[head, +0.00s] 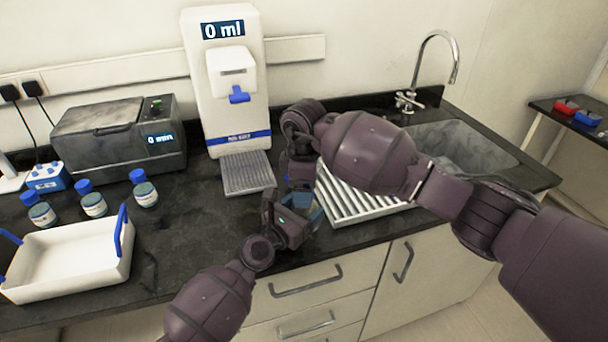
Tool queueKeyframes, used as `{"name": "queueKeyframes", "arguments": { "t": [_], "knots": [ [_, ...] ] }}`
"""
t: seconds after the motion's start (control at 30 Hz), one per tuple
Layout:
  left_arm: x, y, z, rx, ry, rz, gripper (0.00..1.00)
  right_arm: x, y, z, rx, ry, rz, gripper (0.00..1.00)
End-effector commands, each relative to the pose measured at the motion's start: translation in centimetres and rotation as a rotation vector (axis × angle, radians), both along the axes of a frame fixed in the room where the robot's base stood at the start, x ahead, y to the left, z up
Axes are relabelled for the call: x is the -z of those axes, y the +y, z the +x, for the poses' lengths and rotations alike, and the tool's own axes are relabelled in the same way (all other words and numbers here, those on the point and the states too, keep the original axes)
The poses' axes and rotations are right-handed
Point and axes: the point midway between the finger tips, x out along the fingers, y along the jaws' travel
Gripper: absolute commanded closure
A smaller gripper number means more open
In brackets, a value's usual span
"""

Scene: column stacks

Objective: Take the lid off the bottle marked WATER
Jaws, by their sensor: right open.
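My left gripper (287,217) is at the counter's front, shut on a bottle with pale blue-teal glass (315,217), mostly hidden by the gripper. Its label cannot be read, so I cannot tell whether it is the one marked WATER. My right gripper (301,175) is open and points down just above the bottle. A small bit of blue shows by its fingers; I cannot tell whether it is the bottle's lid or whether the fingers touch it. Three blue-lidded bottles stand at the left: one (40,214), a middle one (94,205) and another (146,194). Their labels are too small to read.
A white tray with blue handles (70,262) is at the front left. A grey machine showing 0 min (120,140) and a white dispenser showing 0 ml (228,90) stand behind. A ribbed drainer (345,205) and the sink (455,145) lie right.

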Motion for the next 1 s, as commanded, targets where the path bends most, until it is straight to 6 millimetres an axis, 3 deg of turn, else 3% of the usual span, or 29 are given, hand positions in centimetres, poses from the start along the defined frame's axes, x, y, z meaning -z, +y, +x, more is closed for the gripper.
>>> {"name": "queueKeyframes", "arguments": {
  "t": [0.4, 0.73, 0.87, 1.0],
  "knots": [
    [0.00, 0.01, 0.01, 0.000, 0.000, 0.000, 0.94, 0.78, 0.01, 0.00, 0.000, -0.001, 0.000, 0.30],
    [0.00, 0.01, 0.01, 0.000, 0.000, 0.000, 0.94, 0.75, 0.00, 0.00, 0.000, -0.001, 0.000, 0.79],
    [0.00, 0.01, 0.01, 0.000, 0.000, 0.000, 0.94, 0.72, -0.01, 0.02, -0.016, -0.001, 0.000, 0.82],
    [0.00, 0.01, 0.01, 0.000, 0.000, 0.000, 0.94, 0.67, -0.07, 0.06, -0.142, -0.003, -0.003, 0.82]
  ]
}}
